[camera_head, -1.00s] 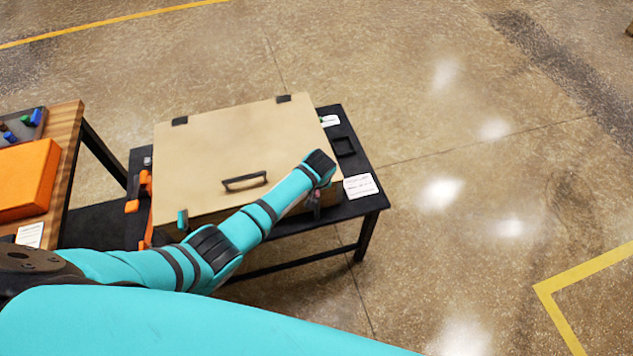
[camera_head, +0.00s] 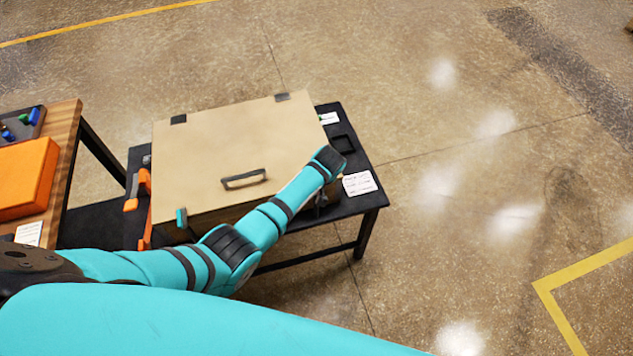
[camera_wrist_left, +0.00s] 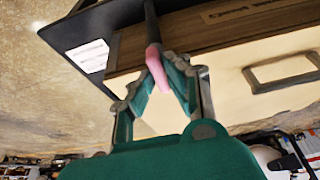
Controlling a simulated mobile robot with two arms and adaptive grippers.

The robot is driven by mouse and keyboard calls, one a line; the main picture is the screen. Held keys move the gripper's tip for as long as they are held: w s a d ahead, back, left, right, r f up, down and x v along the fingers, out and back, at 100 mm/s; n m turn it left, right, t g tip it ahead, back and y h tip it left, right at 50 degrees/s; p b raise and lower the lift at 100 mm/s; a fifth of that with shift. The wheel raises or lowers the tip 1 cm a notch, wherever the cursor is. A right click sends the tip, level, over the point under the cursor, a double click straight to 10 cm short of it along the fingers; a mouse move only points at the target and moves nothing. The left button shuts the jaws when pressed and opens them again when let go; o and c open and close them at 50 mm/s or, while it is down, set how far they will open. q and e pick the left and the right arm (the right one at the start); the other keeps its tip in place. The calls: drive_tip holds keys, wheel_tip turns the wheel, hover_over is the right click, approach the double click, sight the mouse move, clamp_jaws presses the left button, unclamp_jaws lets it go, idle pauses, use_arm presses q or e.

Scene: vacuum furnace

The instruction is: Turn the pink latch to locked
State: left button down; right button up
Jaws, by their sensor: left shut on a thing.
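The pink latch (camera_wrist_left: 157,74) shows in the left wrist view as a pink-ended lever on a dark stem at the front of the box. My left gripper (camera_wrist_left: 160,62) has its fingers closed around the pink part. In the head view the tan box (camera_head: 225,150) has its lid down, with a dark handle (camera_head: 244,180) on it. My left gripper (camera_head: 320,200) is at the box's front right corner, mostly hidden by my arm; the pink latch is hidden there. A teal latch (camera_head: 181,218) sits at the front left corner. My right gripper is not in view.
The box stands on a black table (camera_head: 362,198) with white labels (camera_head: 359,183) and a small black square frame (camera_head: 341,144). Orange tools (camera_head: 143,190) lie left of the box. A wooden table (camera_head: 62,150) with an orange case (camera_head: 25,178) stands further left.

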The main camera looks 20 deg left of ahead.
use_arm(q)
drive_tip(key=c, duration=1.3)
unclamp_jaws()
drive_tip(key=shift+c, duration=0.2)
drive_tip(key=shift+r, duration=0.1)
drive_tip(key=v, duration=1.2)
drive_tip(key=shift+w, duration=0.1)
drive_tip(key=s+a+f+m+g+h+b, duration=0.1)
drive_tip(key=s+f+m, duration=0.1)
drive_tip(key=s+f, duration=0.65)
drive_tip(key=s+a+f+m+b, duration=0.15)
drive_tip(key=s+f, duration=0.25)
drive_tip(key=f, duration=0.9)
drive_tip(key=s+a+f+m+g+h+b, duration=0.1)
drive_tip(key=s+f+m+b, duration=0.1)
drive_tip(key=s+f, duration=0.6)
drive_tip(key=s+a+f+m, duration=0.1)
drive_tip(key=s+a+f, duration=0.1)
drive_tip(key=s+f, duration=0.3)
drive_tip(key=s+a+f+m+b, duration=0.1)
drive_tip(key=s+f, duration=0.5)
drive_tip(key=s, duration=0.6)
drive_tip(key=s+a+f+m+b, duration=0.1)
drive_tip(key=s+a+f+m, duration=0.1)
drive_tip(key=s+f, duration=0.3)
drive_tip(key=s, duration=0.4)
drive_tip(key=shift+s+a+f+g+h, duration=0.2)
drive_tip(key=shift+a+f+g+h, duration=0.1)
drive_tip(key=shift+a+g, duration=0.1)
